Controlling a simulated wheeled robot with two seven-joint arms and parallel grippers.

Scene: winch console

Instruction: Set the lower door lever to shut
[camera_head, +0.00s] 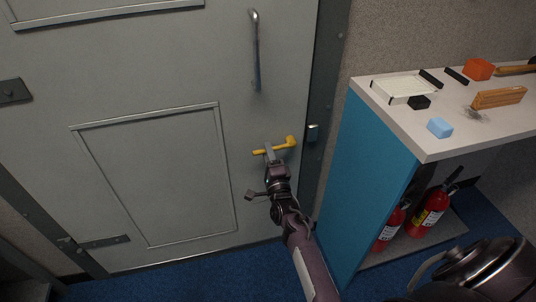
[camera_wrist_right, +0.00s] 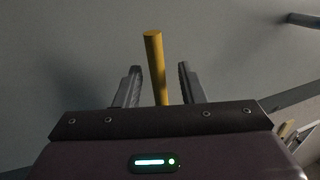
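The yellow door lever (camera_head: 289,143) sits near the right edge of the grey door (camera_head: 240,165). It lies close to level, with its bar running left from a bent right end. My right gripper (camera_head: 268,152) is at the lever's bar and partly covers it. In the right wrist view the yellow lever (camera_wrist_right: 155,60) runs between the two fingers of my right gripper (camera_wrist_right: 158,88). The fingers are open, and a gap shows on each side of the lever. My left gripper is not in view.
A metal pull handle (camera_head: 256,55) is higher on the door. A blue-sided shelf (camera_head: 365,180) with small items on top and red fire extinguishers (camera_head: 430,212) below stands close on the right.

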